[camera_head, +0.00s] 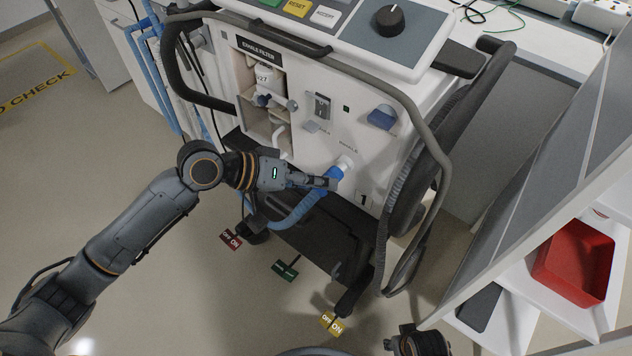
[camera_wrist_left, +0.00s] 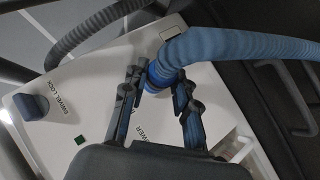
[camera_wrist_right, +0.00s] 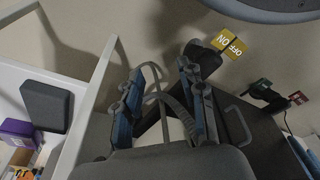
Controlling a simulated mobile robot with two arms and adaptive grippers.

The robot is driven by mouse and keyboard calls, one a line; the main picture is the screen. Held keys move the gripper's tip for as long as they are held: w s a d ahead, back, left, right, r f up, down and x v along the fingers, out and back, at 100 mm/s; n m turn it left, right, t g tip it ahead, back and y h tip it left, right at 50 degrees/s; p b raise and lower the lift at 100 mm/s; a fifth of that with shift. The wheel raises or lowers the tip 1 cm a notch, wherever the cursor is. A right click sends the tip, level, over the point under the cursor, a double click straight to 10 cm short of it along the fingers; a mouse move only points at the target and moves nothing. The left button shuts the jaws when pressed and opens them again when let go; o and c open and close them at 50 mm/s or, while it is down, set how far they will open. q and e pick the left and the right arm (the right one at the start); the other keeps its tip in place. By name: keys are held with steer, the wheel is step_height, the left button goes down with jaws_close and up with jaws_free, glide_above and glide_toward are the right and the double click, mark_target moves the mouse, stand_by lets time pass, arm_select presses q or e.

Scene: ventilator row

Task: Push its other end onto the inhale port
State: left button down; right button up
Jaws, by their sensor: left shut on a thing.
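The blue hose (camera_head: 292,218) curves from below the ventilator front up to a blue end cuff (camera_head: 336,174). My left gripper (camera_head: 328,183) is shut on this end of the hose, close to the machine's front panel. The cuff meets the pale inhale port (camera_head: 345,161); I cannot tell how far it is seated. In the left wrist view the fingers (camera_wrist_left: 160,98) straddle the hose end (camera_wrist_left: 154,80), and the hose (camera_wrist_left: 235,45) arcs off to the right. My right gripper (camera_wrist_right: 160,105) is open and empty, away from the hose.
The ventilator (camera_head: 325,140) has a dark side rail (camera_head: 425,150) and a blue swivel lock knob (camera_head: 382,117). A red bin (camera_head: 573,262) sits on a shelf at right. Coloured on/off tags (camera_head: 331,323) lie low by the base. Open floor is at left.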

arm_select(q)
steer(key=shift+w+d, duration=0.1)
steer(key=shift+w+d, duration=0.2)
steer(key=shift+w, duration=0.1)
steer(key=shift+w+d+r, duration=0.1)
steer(key=shift+w+d, duration=0.25)
steer(key=shift+w, duration=0.15)
stand_by(0.8)
steer(key=c, duration=1)
jaws_free()
steer(key=shift+o, duration=0.2)
steer(key=v, duration=1.2)
